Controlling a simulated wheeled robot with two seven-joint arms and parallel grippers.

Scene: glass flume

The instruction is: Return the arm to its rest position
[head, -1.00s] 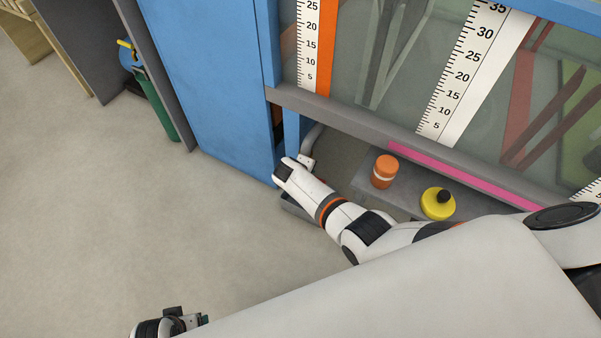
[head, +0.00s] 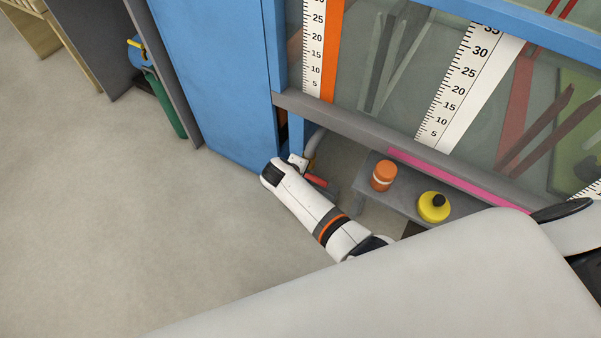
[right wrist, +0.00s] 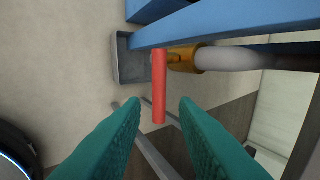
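My right arm (head: 305,205) reaches from the lower right toward the foot of the blue frame; its gripper is not clearly visible in the head view. In the right wrist view the right gripper (right wrist: 160,103) is open, its two green fingers apart. A red valve handle (right wrist: 159,75) appears between the fingertips with clear gaps on both sides; neither finger touches it. It hangs at a brass valve body (right wrist: 184,60) on a grey pipe (right wrist: 235,58). In the head view the red handle (head: 316,180) shows beside my arm. My left gripper is out of view.
A grey tray (right wrist: 131,70) lies under the valve. A green cylinder (head: 166,105) stands farther left. Floor (head: 130,230) at left is clear.

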